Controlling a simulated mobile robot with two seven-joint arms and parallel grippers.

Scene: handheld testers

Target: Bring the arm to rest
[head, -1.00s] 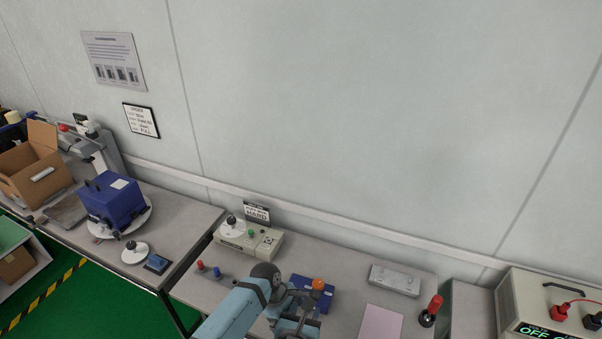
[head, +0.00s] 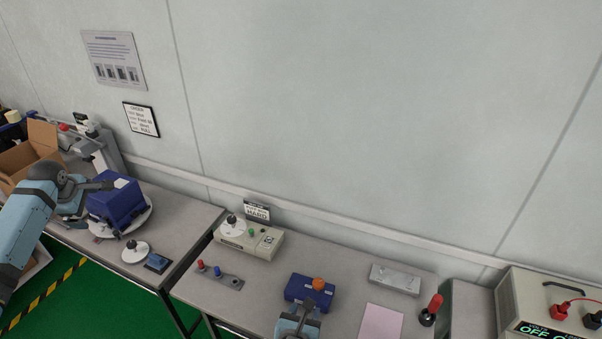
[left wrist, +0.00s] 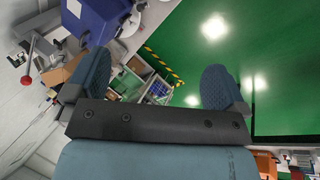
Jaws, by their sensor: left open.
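My left arm comes in from the left in the head view. Its gripper (head: 103,186) is raised in front of the blue box-shaped unit (head: 116,202) and overlaps it in the picture. In the left wrist view the left gripper (left wrist: 158,85) has its two blue-grey fingers wide apart with nothing between them. My right gripper (head: 302,318) is at the bottom edge, by a dark blue tester (head: 296,288) with an orange knob. Its fingertips are too unclear to tell open from shut, or touching from apart.
A cardboard box (head: 18,160) stands at the far left. A beige tester (head: 263,244), a strip with red and blue posts (head: 229,281), a grey box (head: 395,279) and a pink sheet (head: 380,325) lie on the middle bench. A power supply (head: 520,300) stands at right.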

